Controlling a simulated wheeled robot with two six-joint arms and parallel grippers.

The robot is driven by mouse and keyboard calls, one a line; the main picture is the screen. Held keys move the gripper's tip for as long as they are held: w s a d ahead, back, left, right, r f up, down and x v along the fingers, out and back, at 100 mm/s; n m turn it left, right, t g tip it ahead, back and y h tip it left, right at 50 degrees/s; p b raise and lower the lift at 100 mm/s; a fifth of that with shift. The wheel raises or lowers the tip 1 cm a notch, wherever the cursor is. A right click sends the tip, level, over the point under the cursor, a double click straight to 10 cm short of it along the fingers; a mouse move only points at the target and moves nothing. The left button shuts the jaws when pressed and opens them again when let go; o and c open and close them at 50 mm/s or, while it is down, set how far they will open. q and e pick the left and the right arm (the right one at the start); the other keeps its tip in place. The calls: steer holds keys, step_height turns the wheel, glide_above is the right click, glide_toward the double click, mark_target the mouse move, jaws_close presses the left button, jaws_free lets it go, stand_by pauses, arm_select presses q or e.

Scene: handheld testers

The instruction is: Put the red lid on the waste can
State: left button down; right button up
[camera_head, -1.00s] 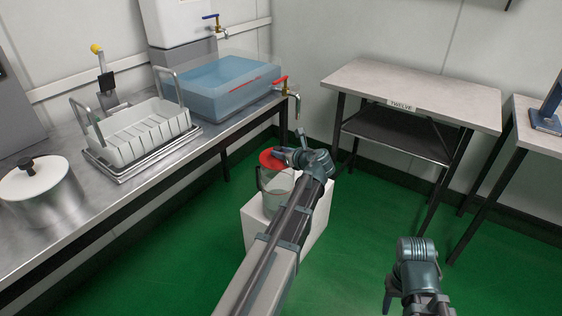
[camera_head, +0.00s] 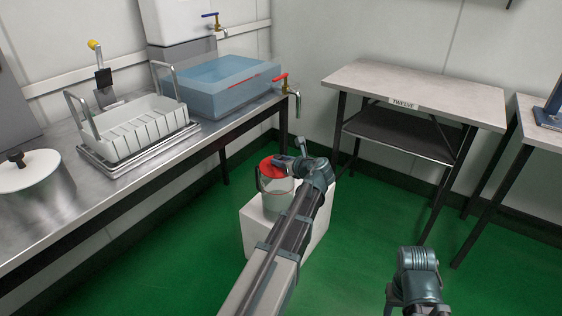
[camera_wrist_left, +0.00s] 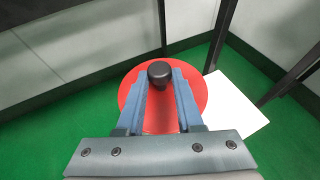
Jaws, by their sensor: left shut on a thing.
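The red lid (camera_head: 269,168) is a flat disc with a black knob (camera_wrist_left: 160,73). My left gripper (camera_head: 281,161) is shut on that knob, its blue fingers on either side of it in the left wrist view. The waste can (camera_head: 274,201) is a grey, see-through-looking pail with a handle. It stands on a white block, partly behind my left arm. The lid is at the can's mouth; I cannot tell whether it touches the rim. In the left wrist view the lid hides the can. My right gripper (camera_head: 393,301) is at the bottom edge, its fingers mostly cut off.
The white block (camera_head: 261,225) stands on open green floor. A steel counter (camera_head: 125,178) on the left holds a lidded pot (camera_head: 38,190), a white rack tray (camera_head: 155,128) and a blue tank (camera_head: 225,88) with a red-handled tap. A table (camera_head: 420,95) labelled TWELVE stands at the back right.

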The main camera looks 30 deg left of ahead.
arm_select(q)
steer(key=shift+f, duration=0.25)
steer(key=c, duration=0.6)
jaws_free()
steer(key=shift+r, duration=0.1)
steer(key=shift+o, duration=0.2)
steer(key=shift+r, duration=0.25)
steer(key=shift+r+p, duration=0.5)
steer(key=shift+p, duration=0.2)
steer(key=p+v, duration=0.4)
steer(key=v, duration=0.7)
steer(key=shift+s+d, duration=0.3)
steer(key=shift+d, duration=0.05)
